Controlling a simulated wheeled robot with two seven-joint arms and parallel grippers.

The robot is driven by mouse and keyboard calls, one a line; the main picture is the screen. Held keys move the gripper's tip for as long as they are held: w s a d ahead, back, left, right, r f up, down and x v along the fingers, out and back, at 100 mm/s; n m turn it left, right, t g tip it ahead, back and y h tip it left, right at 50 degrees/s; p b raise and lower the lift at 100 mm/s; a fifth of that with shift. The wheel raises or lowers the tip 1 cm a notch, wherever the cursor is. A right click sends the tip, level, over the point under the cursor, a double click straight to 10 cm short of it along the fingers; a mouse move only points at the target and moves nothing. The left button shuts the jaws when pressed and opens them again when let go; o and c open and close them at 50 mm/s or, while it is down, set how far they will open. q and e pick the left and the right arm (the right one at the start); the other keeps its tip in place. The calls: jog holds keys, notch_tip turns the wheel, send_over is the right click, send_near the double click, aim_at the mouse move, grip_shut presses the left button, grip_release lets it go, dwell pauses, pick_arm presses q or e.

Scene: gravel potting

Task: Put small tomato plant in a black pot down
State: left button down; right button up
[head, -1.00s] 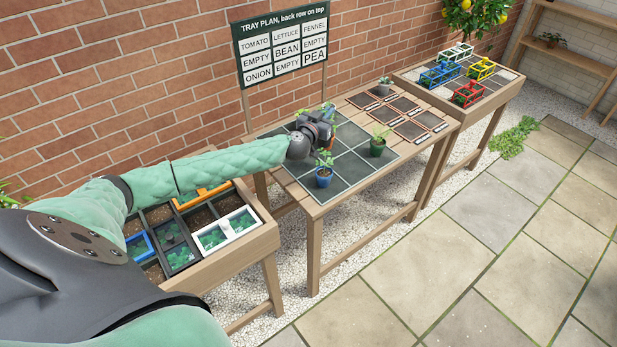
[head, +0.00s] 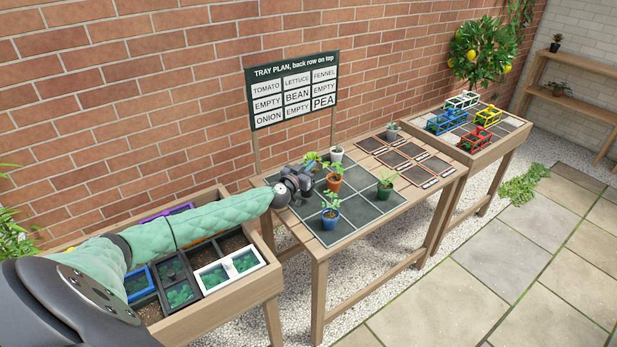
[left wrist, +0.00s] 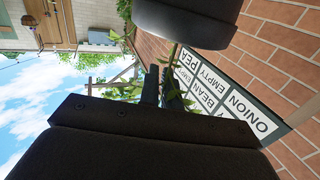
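My left gripper (head: 306,176) is over the left back part of the dark tray. In the left wrist view its two dark fingers (left wrist: 163,88) are close together among green leaves of the small tomato plant (left wrist: 173,104). The black pot (left wrist: 186,20) fills the top of that view, just past the fingertips, with a thin stem running from it toward the fingers. The fingers appear shut on the plant. In the head view the pot is hidden or blends with the dark gripper, so its contact with the tray cannot be told. My right gripper is out of view.
A terracotta-potted plant (head: 334,182) and white pot (head: 336,154) stand close right of the gripper. A blue pot (head: 330,219) is in front, a green pot (head: 385,191) to the right. The plan sign (head: 293,90) rises behind. A planter box (head: 235,290) is at left.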

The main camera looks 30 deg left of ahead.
pick_arm(q)
jog(key=shift+a+f, duration=0.2)
notch_tip(320, 180, down, 3)
jog(key=shift+f+b, duration=0.1)
jog(key=shift+b, duration=0.35)
jog(key=shift+f, duration=0.3)
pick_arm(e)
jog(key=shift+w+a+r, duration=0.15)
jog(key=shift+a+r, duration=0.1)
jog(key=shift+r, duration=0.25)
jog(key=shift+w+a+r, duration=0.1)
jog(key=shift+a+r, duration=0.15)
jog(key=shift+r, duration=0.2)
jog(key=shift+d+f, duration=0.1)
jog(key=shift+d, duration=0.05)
pick_arm(q)
jog(key=c, duration=1.6)
grip_release()
jog(key=shift+f, duration=0.1)
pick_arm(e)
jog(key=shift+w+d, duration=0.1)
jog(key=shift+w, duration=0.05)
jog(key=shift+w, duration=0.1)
